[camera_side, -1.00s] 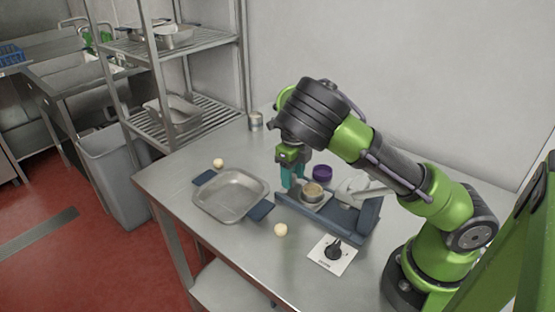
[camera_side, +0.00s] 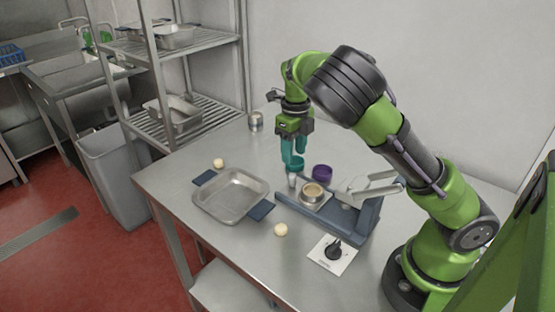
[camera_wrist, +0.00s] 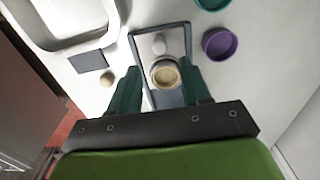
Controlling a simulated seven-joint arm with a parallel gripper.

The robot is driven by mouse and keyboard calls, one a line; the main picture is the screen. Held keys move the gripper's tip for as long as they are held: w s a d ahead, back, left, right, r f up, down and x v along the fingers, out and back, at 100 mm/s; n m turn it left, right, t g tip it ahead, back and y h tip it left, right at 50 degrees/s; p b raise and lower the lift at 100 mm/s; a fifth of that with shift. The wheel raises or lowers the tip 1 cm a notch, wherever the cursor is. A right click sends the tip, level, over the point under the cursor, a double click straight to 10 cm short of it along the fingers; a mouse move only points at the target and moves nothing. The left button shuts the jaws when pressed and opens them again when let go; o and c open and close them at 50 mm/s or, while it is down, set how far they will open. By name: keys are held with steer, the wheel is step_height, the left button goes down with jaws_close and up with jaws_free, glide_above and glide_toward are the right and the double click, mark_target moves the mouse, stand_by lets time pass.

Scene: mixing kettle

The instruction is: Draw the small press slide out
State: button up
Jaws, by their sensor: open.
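The small press (camera_side: 358,220) is a dark blue-grey frame on the table with a light grey lever (camera_side: 370,187) at its right end. Its slide carries a round metal cup (camera_side: 313,194) with tan filling, also seen in the wrist view (camera_wrist: 165,74). A pale upright knob (camera_side: 292,181) stands at the slide's far left end; it shows in the wrist view (camera_wrist: 159,44) just beyond the cup. My gripper (camera_side: 293,166) is open and empty, pointing down above the knob. In the wrist view its teal fingers (camera_wrist: 160,82) appear on either side of the cup.
A metal tray (camera_side: 233,211) with blue handles lies left of the press. Pale balls (camera_side: 281,230) (camera_side: 218,163) lie near it. A purple cup (camera_side: 322,172) stands behind the press, and a dial plate (camera_side: 333,254) lies in front. A metal tin (camera_side: 255,121) stands at the back.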

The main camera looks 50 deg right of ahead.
steer(key=shift+r, duration=2.55)
